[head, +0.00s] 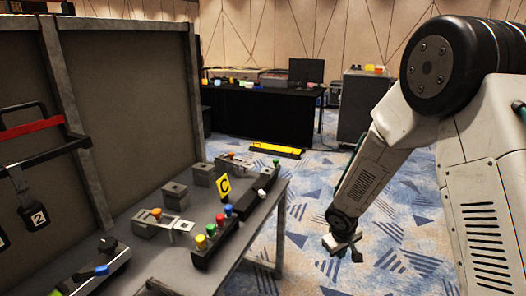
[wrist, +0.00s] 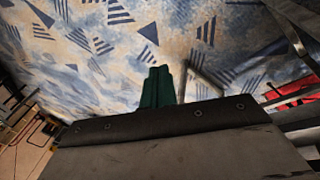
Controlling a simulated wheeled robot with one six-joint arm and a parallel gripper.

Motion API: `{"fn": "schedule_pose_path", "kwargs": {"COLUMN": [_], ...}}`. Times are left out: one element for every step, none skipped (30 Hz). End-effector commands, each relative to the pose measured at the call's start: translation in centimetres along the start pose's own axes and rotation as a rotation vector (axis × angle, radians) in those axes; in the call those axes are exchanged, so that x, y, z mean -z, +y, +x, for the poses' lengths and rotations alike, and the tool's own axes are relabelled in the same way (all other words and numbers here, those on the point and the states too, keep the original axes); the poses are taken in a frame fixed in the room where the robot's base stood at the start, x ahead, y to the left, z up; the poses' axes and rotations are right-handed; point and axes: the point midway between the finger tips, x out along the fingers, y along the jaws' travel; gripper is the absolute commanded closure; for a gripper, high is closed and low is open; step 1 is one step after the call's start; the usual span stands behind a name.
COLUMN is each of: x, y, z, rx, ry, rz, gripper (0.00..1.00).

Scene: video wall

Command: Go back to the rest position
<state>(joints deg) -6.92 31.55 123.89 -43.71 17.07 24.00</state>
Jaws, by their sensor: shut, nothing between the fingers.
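My gripper (head: 345,250) hangs at the end of my arm on the right of the head view, over the patterned carpet. It is to the right of the grey workbench (head: 235,250) and apart from it. In the wrist view its dark green fingers (wrist: 158,88) are together, with nothing seen between them, and the carpet (wrist: 215,55) lies beyond.
The workbench carries a yellow "C" marker (head: 223,187), a block of coloured buttons (head: 219,237) and grey boxes. A tall panel (head: 120,110) stands behind it. A black-draped table (head: 262,117) and a dark case (head: 362,105) stand at the back.

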Motion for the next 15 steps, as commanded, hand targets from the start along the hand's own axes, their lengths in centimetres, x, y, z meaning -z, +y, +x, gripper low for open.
{"fn": "schedule_pose_path", "kwargs": {"x": [-1.3, -2.3, -3.5, -4.5, -5.5, -6.9, -7.9, -9.0, -10.3, -11.3, -12.3, -13.6, -14.6, -15.5, -16.7], "y": [1.3, 1.8, 2.3, 2.7, 2.9, 3.1, 3.2, 3.2, 3.2, 3.0, 2.9, 2.5, 2.3, 2.0, 1.5], "z": [-2.8, -4.2, -6.1, -7.5, -8.9, -10.7, -12.0, -13.3, -15.0, -16.3, -17.5, -19.1, -20.2, -21.4, -22.8], "rx": [-0.027, -0.038, -0.048, -0.053, -0.055, -0.053, -0.050, -0.045, -0.034, -0.025, -0.014, 0.004, 0.017, 0.032, 0.053], "ry": [-0.035, -0.064, -0.099, -0.124, -0.149, -0.181, -0.204, -0.226, -0.252, -0.271, -0.286, -0.306, -0.319, -0.331, -0.342], "rz": [0.027, 0.040, 0.058, 0.073, 0.087, 0.106, 0.120, 0.134, 0.152, 0.164, 0.178, 0.193, 0.205, 0.216, 0.231], "gripper": [1.00, 1.00, 1.00, 1.00, 1.00, 1.00, 1.00, 1.00, 1.00, 1.00, 1.00, 1.00, 1.00, 1.00, 1.00]}}
